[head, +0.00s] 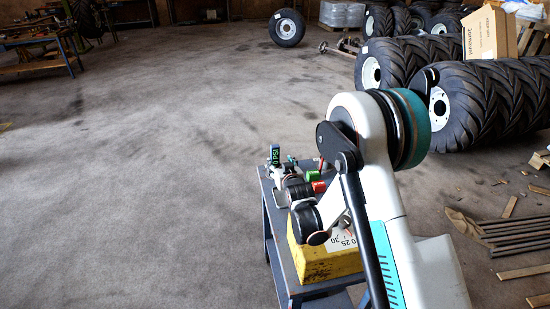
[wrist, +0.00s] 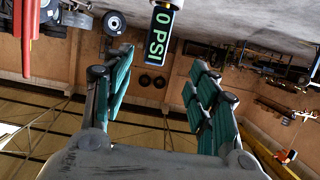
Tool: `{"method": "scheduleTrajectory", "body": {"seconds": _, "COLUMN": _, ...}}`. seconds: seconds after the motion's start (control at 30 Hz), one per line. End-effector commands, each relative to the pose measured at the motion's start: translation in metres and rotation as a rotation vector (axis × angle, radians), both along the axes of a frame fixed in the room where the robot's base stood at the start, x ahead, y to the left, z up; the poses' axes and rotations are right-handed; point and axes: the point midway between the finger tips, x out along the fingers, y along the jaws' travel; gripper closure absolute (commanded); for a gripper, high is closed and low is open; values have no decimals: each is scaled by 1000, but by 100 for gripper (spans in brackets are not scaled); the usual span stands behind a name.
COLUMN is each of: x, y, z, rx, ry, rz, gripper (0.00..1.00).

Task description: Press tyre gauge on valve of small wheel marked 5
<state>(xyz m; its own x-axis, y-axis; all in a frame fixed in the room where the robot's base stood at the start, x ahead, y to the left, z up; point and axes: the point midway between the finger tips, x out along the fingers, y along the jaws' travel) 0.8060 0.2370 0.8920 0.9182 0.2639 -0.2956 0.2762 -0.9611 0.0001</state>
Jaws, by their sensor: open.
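The tyre gauge (head: 275,155) stands upright at the far end of a small bench, its green display lit. In the wrist view the gauge's display (wrist: 159,35) reads 0 PSI and lies between the tips of my gripper (wrist: 163,62), with gaps on both sides. The gripper's teal fingers are spread and hold nothing. No wheel marked 5 can be made out.
The bench (head: 284,262) under my arm carries a yellow box (head: 325,262). Large tractor tyres (head: 485,105) and a cardboard box (head: 488,33) fill the right. Planks and bars (head: 510,235) lie at lower right. The floor on the left is clear.

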Motion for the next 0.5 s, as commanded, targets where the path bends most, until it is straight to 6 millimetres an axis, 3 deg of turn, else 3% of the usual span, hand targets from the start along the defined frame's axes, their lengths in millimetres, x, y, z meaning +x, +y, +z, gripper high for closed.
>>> {"method": "scheduleTrajectory", "body": {"seconds": 0.3, "x": 51, "y": 14, "z": -19, "rx": 0, "ry": 0, "rz": 0, "gripper": 47}}
{"method": "scheduleTrajectory", "body": {"seconds": 0.5, "x": 72, "y": 20, "z": -25, "rx": 0, "ry": 0, "rz": 0, "gripper": 47}}
